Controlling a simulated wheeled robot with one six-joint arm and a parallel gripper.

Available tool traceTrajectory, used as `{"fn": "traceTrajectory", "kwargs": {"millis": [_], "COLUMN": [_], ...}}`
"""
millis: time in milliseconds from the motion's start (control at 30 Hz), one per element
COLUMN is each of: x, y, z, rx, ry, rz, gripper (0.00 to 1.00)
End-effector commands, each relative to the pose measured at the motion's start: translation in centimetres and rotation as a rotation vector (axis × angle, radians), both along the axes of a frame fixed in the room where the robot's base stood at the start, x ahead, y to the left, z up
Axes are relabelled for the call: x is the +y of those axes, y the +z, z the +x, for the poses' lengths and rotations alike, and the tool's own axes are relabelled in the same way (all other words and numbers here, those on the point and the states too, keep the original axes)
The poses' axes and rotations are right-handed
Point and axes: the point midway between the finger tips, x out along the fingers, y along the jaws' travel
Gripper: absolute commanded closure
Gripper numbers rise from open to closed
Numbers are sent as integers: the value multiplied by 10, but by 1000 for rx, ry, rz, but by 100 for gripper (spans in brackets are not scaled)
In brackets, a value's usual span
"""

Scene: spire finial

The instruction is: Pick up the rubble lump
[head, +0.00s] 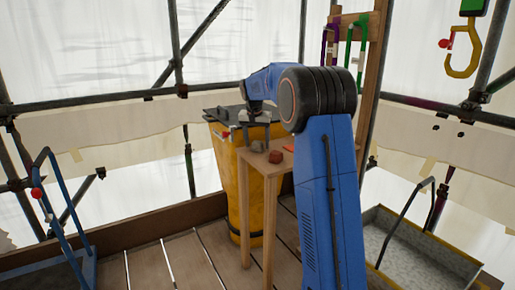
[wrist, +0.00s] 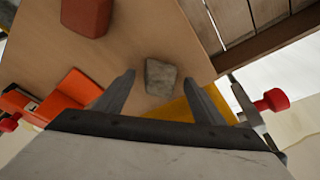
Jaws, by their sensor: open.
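The rubble lump (wrist: 160,77) is a small grey, rough-edged block on the wooden table top (wrist: 140,35). It lies near the table edge in the wrist view. My gripper (wrist: 158,80) is open, its two dark fingers pointing at the lump, one on each side in the picture. The lump appears between the fingertips, with no visible contact; I cannot tell the exact height gap. In the head view my gripper (head: 247,130) hangs over the table's left end, and the lump is too small there to tell clearly.
A red block (wrist: 87,15) lies on the table, also in the head view (head: 275,156). An orange object (wrist: 72,90) lies on the table at left. A yellow bin (head: 232,180) with a dark top stands behind the table. A grey tray (head: 420,245) stands at right.

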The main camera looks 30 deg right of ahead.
Motion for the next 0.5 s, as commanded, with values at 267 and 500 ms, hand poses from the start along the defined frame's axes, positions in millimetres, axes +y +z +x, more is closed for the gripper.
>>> {"fn": "traceTrajectory", "kwargs": {"millis": [267,500], "x": [-2,-2], "y": [-10,-10], "z": [2,2], "rx": [0,0], "ry": [0,0], "rz": [0,0], "gripper": [37,82]}}
